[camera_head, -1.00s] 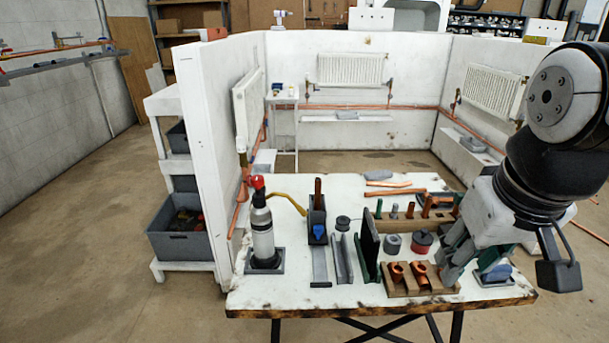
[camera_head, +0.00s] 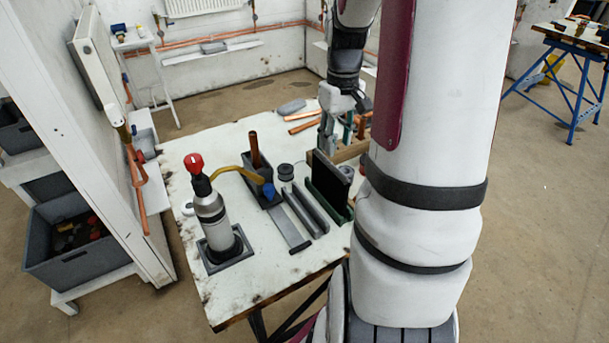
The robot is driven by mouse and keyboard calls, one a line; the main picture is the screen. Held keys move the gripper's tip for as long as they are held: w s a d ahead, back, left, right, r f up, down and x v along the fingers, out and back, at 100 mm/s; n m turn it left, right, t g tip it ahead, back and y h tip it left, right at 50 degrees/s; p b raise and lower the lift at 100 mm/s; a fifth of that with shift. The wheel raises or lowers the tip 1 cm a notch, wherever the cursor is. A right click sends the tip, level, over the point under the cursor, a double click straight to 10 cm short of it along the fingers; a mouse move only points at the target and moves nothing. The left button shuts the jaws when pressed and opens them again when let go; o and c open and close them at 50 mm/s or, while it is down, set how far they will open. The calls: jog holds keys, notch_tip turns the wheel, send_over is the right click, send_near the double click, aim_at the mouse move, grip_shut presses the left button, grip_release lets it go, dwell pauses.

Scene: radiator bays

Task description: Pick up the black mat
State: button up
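The black mat (camera_head: 328,178) stands upright as a dark panel in a green holder (camera_head: 326,206) on the white worktable (camera_head: 236,290). My gripper (camera_head: 326,138) points down beyond the mat, near the table's far right part. It looks apart from the mat. My arm covers much of the table's right side, and the gap between the fingers is too small and too hidden to read.
Left of the mat are grey channel pieces (camera_head: 305,212), a dark box with a copper tube (camera_head: 254,150) and a torch bottle with red top (camera_head: 211,212). A grey crate (camera_head: 85,250) stands left. A blue-legged table (camera_head: 570,85) stands far right.

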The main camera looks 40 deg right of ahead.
aim_at(329, 178)
notch_tip(329, 178, down, 8)
jog(key=shift+r, duration=0.25)
jog(key=shift+w+a+f+b, duration=0.1)
jog(key=shift+w+f+b, duration=0.05)
jog(key=shift+f, duration=0.75)
jog(key=shift+w+a+f+b, duration=0.1)
jog(key=shift+a+f+b, duration=0.05)
jog(key=shift+f, duration=0.7)
jog(key=shift+w+a+f+b, duration=0.1)
jog(key=shift+w+f+b, duration=0.05)
jog(key=shift+f, duration=0.75)
jog(key=shift+c, duration=0.3)
grip_shut()
